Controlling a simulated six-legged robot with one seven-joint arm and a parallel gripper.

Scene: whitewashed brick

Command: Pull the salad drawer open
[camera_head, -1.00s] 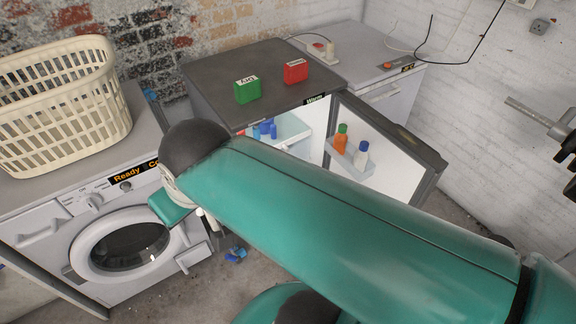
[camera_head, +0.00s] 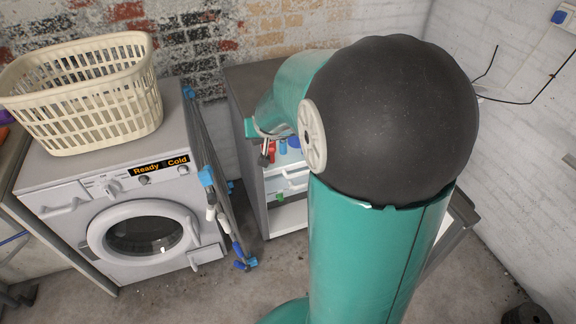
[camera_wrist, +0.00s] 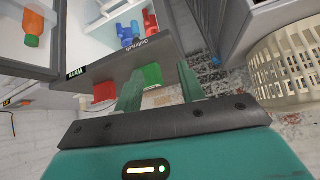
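The open fridge shows in the head view, its top edge (camera_head: 240,75) and lower body partly behind my arm. A white drawer front (camera_head: 288,183) sits low inside it, below red and blue bottles; it looks shut, and its right side is hidden. A small green thing (camera_head: 280,197) shows at its lower edge. My gripper (camera_wrist: 160,70) has its two green fingers apart with nothing held between them. In the wrist view it is by the fridge top, whose labelled edge (camera_wrist: 120,62) and interior lie beyond; I cannot make out the drawer there for certain.
The fridge door (camera_wrist: 28,50) stands open, holding an orange bottle (camera_wrist: 33,28). Red (camera_wrist: 104,91) and green boxes (camera_wrist: 152,76) are on the fridge top. A folded drying rack (camera_head: 222,180) stands between fridge and washing machine (camera_head: 120,190), which carries a laundry basket (camera_head: 85,100).

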